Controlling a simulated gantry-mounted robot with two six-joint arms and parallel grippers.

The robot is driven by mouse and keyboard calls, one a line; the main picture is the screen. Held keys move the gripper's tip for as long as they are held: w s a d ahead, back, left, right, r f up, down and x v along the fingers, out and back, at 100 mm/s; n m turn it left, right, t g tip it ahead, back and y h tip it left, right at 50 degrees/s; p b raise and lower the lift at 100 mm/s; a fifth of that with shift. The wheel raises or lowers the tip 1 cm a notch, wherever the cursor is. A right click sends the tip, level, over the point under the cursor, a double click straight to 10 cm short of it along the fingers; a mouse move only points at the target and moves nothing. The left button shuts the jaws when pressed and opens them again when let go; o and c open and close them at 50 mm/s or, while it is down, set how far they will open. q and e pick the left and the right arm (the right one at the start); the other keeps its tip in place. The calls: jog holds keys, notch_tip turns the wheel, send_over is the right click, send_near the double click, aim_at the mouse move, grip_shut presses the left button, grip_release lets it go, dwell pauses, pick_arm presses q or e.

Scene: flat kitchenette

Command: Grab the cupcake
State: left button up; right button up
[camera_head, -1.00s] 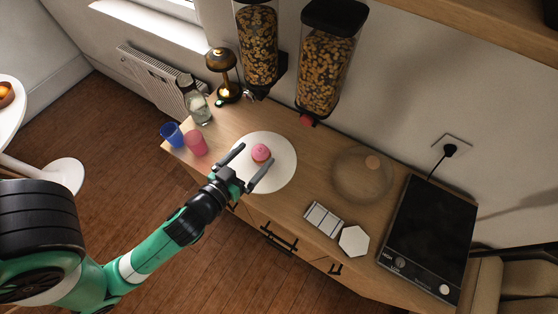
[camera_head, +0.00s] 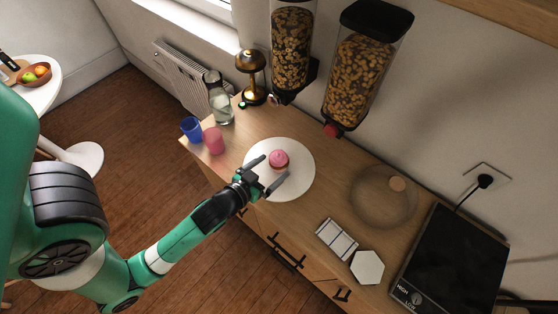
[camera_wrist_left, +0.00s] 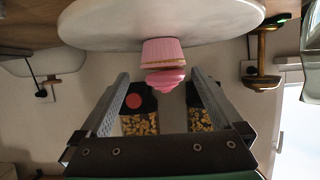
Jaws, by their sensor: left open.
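The cupcake (camera_head: 279,159) has pink frosting and stands upright on a round white plate (camera_head: 302,184) on the wooden counter. My left gripper (camera_head: 275,166) is open over the near side of the plate, its fingers to either side of the cupcake. In the left wrist view the cupcake (camera_wrist_left: 163,53) appears upside down, pink wrapper against the plate (camera_wrist_left: 95,28). There it lies centred between the open fingertips of the left gripper (camera_wrist_left: 159,75), with clear gaps on both sides. I cannot tell exactly how far the fingers reach along it. My right gripper does not show.
A pink cup (camera_head: 214,140), a blue cup (camera_head: 191,128) and a glass bottle (camera_head: 220,105) stand left of the plate. A lamp (camera_head: 251,75) and cereal dispensers (camera_head: 362,75) are behind. A glass dome (camera_head: 383,197), tile samples (camera_head: 367,267) and a cooktop (camera_head: 455,262) lie right.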

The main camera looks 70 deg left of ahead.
aim_at(274, 165)
pick_arm(q)
jog(key=b+x, duration=0.1)
jog(key=x, duration=0.3)
jog(key=shift+s+a+f, duration=0.1)
jog(key=shift+a+f, duration=0.1)
jog(key=shift+w+a+f, duration=0.1)
jog(key=shift+w+a, duration=0.15)
jog(key=shift+w, duration=0.15)
jog(key=shift+c, duration=0.3)
jog(key=c, duration=0.5)
